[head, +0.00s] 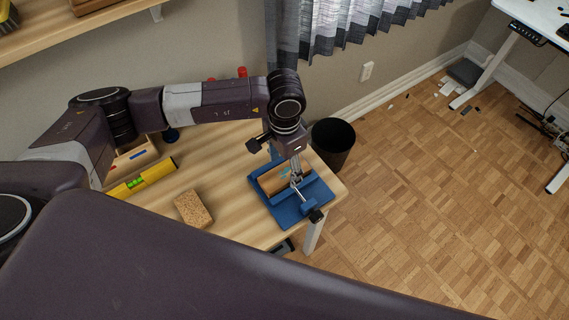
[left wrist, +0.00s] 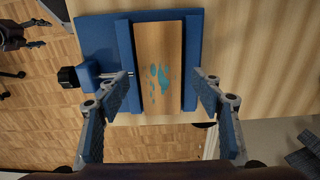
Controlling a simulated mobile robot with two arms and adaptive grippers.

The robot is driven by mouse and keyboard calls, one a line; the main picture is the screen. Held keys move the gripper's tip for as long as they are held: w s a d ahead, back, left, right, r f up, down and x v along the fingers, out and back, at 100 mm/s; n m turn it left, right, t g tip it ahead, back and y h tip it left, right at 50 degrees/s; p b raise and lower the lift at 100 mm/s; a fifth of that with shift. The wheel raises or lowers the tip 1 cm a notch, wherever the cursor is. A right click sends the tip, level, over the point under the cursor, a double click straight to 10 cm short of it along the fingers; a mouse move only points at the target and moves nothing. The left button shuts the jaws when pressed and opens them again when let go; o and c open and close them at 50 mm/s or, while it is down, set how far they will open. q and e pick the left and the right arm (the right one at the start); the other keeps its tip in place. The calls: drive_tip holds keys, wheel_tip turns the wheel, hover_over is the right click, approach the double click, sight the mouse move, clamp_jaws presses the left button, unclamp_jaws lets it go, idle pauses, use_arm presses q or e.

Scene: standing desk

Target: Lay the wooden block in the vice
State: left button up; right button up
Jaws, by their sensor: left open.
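The blue vice (head: 287,214) stands at the right end of the wooden workbench, and it also shows in the left wrist view (left wrist: 98,42). The wooden block (head: 271,182) lies between the vice's two jaws. In the left wrist view the block (left wrist: 158,45) is light wood with teal stains, lengthwise along the jaws. My left gripper (head: 296,180) is over the vice, pointing down. Its fingers are spread and empty in the left wrist view (left wrist: 161,80), one on each side of the block and apart from it. My right gripper is out of view.
A tan, speckled block (head: 194,209) and a yellow spirit level (head: 146,178) lie on the workbench (head: 235,220) left of the vice. A black bin (head: 333,138) stands on the floor beyond the bench's right end. Bare bench top lies between the speckled block and the vice.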

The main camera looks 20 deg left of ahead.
sight(285, 173)
use_arm(q)
wheel_tip(285, 173, up, 12)
drive_tip(key=b, duration=0.3)
drive_tip(key=shift+f, duration=0.15)
idle(1.0)
